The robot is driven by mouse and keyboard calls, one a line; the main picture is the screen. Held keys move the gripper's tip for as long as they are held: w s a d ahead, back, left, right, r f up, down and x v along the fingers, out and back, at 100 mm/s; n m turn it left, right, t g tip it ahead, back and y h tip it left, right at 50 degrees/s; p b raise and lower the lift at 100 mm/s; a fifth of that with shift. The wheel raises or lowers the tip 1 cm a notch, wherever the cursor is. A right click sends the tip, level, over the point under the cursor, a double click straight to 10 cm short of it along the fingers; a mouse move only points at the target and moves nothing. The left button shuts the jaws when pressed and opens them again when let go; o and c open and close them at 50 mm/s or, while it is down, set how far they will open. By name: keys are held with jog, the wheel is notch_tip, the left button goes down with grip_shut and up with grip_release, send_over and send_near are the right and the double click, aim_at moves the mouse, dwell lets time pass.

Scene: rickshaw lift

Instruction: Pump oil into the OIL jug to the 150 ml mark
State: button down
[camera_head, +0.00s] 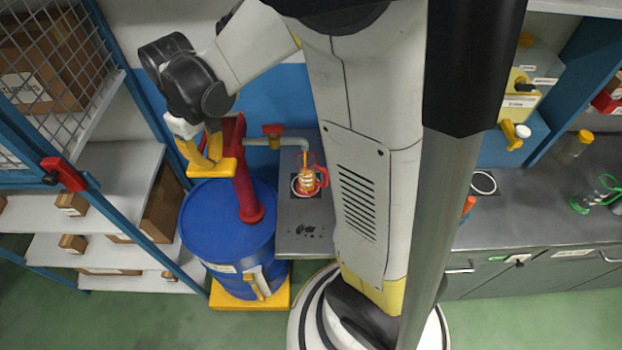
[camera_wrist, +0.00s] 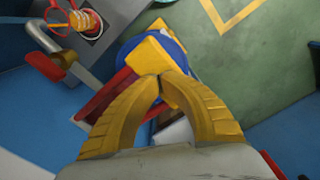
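A blue drum (camera_head: 225,225) carries a red pump (camera_head: 242,180) with a yellow handle bar (camera_head: 225,167). The bar also shows in the wrist view (camera_wrist: 145,53). My gripper (camera_head: 205,160) is at the bar. In the wrist view its yellow fingers (camera_wrist: 158,75) come together at the tips against the bar; whether they clasp it is hard to tell. A grey spout pipe (camera_head: 285,141) reaches over a clear jug with a red handle (camera_head: 322,177). An orange-yellow streak shows under the spout, and orange-yellow bands show in the jug. Its label and level are unreadable.
The jug stands on a dark pad on a grey bench (camera_head: 290,245) with dark spots in front. A shelf rack (camera_head: 125,205) with boxes stands close left of the drum. A green-handled jug (camera_head: 597,195) is on the right counter. Green floor is open in front.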

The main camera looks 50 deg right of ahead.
jog(key=shift+f+b, duration=2.35)
jog(key=shift+f, duration=0.65)
notch_tip(320, 180, up, 12)
jog(key=p, duration=0.9)
jog(key=shift+r, duration=0.25)
jog(key=shift+r, duration=0.1)
notch_tip(320, 180, up, 6)
jog(key=p, duration=0.4)
